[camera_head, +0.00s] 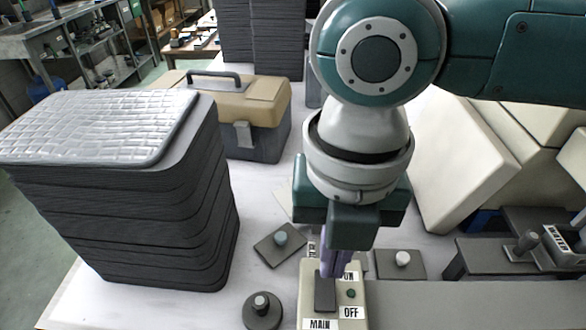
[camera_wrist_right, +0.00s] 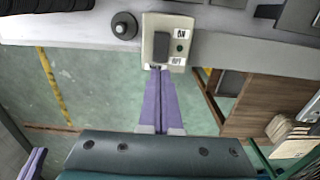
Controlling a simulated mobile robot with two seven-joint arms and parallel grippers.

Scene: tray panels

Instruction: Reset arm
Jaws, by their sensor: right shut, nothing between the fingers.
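My right gripper (camera_head: 338,262) reaches down from the upper right over the white table. Its purple fingers are together and empty, at the far side of a beige switch box (camera_head: 308,300) with a dark rocker and labels reading ON, OFF and MAIN. In the right wrist view the closed fingertips (camera_wrist_right: 160,72) lie at the edge of the switch box (camera_wrist_right: 149,24). Whether they touch it I cannot tell. My left gripper does not show in the head view.
A tall stack of dark trays (camera_head: 190,190) with a silver quilted top (camera_head: 100,122) stands at left. A tan toolbox (camera_head: 262,100) is behind it. Small knob plates (camera_head: 270,251) and a round knob (camera_head: 262,312) surround the switch box. Beige panels (camera_head: 460,170) lean at right.

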